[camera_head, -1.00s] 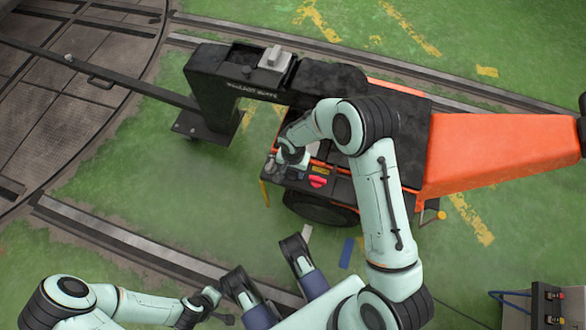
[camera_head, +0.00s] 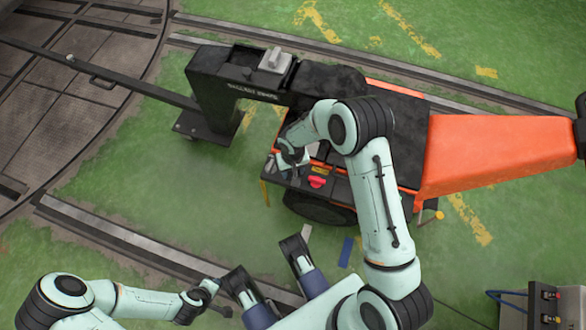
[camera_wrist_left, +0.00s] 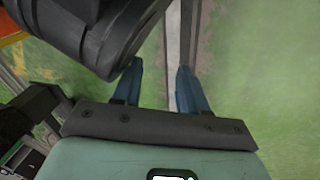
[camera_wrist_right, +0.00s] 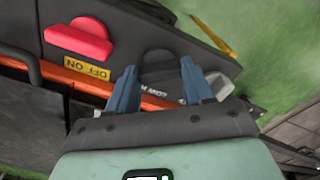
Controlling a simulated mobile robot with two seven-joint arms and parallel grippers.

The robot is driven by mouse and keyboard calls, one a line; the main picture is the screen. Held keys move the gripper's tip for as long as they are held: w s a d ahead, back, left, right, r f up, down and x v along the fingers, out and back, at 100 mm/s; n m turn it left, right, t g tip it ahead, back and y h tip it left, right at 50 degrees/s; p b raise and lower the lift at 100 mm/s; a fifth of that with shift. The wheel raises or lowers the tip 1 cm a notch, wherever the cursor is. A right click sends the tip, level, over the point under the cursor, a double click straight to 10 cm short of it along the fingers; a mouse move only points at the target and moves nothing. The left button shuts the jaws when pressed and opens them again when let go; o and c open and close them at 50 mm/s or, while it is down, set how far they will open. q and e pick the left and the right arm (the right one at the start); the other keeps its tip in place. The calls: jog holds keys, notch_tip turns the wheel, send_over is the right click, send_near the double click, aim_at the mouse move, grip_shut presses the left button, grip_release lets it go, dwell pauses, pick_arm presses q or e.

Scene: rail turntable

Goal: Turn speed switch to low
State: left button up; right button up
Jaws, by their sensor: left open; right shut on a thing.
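The black speed switch (camera_wrist_right: 158,72) is a round knob with a raised grip, on the dark control panel in the right wrist view. A white label, partly hidden, lies beside it. My right gripper (camera_wrist_right: 159,66) has its blue fingers on either side of the knob and is shut on it. In the head view my right gripper (camera_head: 287,170) reaches down to the panel's left end, and the knob is hidden there. My left gripper (camera_wrist_left: 158,68) is open and empty, away from the panel; its arm shows at the lower left of the head view.
A red switch (camera_wrist_right: 80,40) with a yellow OFF/ON label (camera_wrist_right: 86,69) sits beside the knob. A box with cables (camera_head: 545,305) is at the lower right.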

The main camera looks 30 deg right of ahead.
jog(key=n, duration=0.5)
jog(key=shift+n+p, duration=0.3)
pick_arm(q)
jog(key=shift+w+d+r+t, duration=0.15)
jog(key=shift+w+r+t, duration=0.35)
jog(key=shift+w+r, duration=0.55)
pick_arm(e)
jog(key=n, duration=0.5)
pick_arm(q)
jog(key=shift+w, duration=0.1)
pick_arm(e)
jog(key=shift+n, duration=0.4)
jog(key=o, duration=1)
jog(key=shift+o, duration=0.2)
